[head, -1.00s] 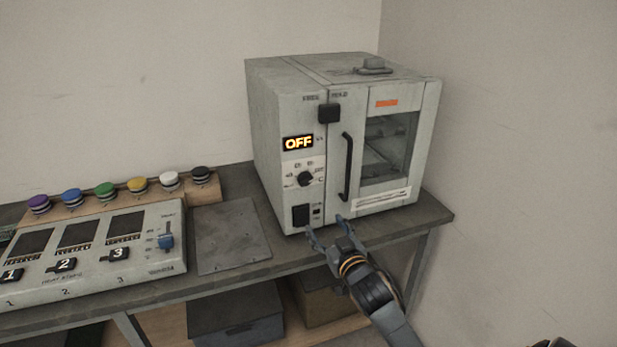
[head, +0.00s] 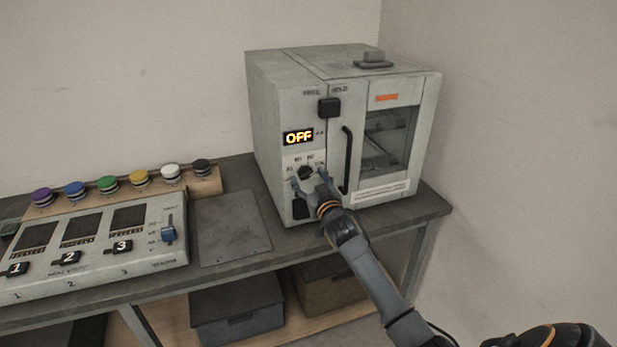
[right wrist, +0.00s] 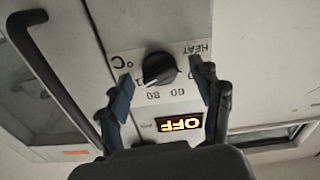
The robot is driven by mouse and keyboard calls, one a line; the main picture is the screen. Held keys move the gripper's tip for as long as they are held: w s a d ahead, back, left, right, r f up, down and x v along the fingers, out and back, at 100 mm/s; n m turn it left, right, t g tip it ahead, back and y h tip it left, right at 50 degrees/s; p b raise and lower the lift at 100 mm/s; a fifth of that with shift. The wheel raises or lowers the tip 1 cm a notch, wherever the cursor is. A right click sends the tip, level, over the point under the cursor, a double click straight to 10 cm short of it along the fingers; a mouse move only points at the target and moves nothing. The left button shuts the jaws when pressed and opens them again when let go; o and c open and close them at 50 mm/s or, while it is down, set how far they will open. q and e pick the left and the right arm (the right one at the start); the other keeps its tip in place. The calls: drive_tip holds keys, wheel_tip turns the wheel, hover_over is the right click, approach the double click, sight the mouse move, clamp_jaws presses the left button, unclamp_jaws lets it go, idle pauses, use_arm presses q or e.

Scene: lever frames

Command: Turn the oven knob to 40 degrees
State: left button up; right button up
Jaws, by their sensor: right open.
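The oven (head: 345,130) is a pale grey box on the bench, and its lit display (head: 298,137) reads OFF. The black oven knob (head: 306,173) sits below the display on a white dial plate. My right gripper (head: 310,182) is in front of the knob, partly covering the dial. In the right wrist view, upside down, the knob (right wrist: 159,68) lies between and beyond the open fingers of the gripper (right wrist: 160,85), with a gap on both sides. Its pale pointer line is visible. My left gripper is not in view.
A black door handle (head: 347,160) stands just right of the dial, and a black square block (head: 329,107) is above. A control panel (head: 95,245) with a slider and several coloured knobs stand left. A flat grey plate (head: 232,228) lies on the bench.

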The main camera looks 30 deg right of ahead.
drive_tip(key=shift+w+d, duration=0.1)
drive_tip(key=shift+w, duration=0.2)
drive_tip(key=c, duration=1.1)
drive_tip(key=shift+c, duration=0.2)
